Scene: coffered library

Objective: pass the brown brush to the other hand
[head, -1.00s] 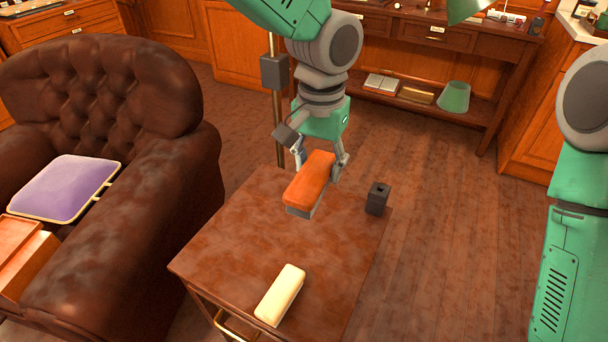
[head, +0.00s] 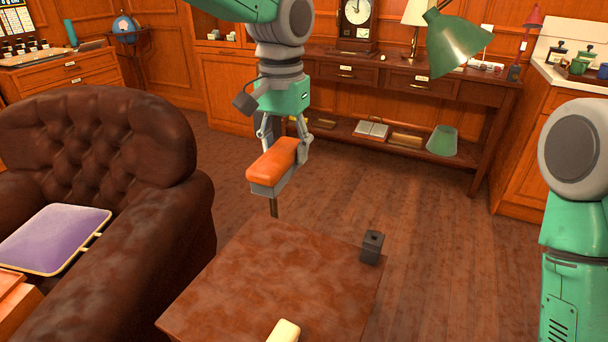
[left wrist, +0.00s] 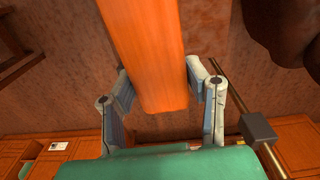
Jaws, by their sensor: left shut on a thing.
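The brown brush (head: 274,163), with an orange-brown back and a grey underside, is held in the air above the far left edge of the small table. My left gripper (head: 285,149) is shut on it, one finger on each side. In the left wrist view the brush (left wrist: 150,50) runs between the two fingers (left wrist: 163,88) and out past the top edge. My right arm (head: 572,210) shows at the right edge of the head view, but its gripper is out of the picture.
The small brown table (head: 260,285) carries a dark block with a hole (head: 371,248) and a cream block (head: 284,331), cut off by the lower edge. A leather armchair (head: 95,160) stands at left, a desk (head: 450,88) behind. Floor right of the table is clear.

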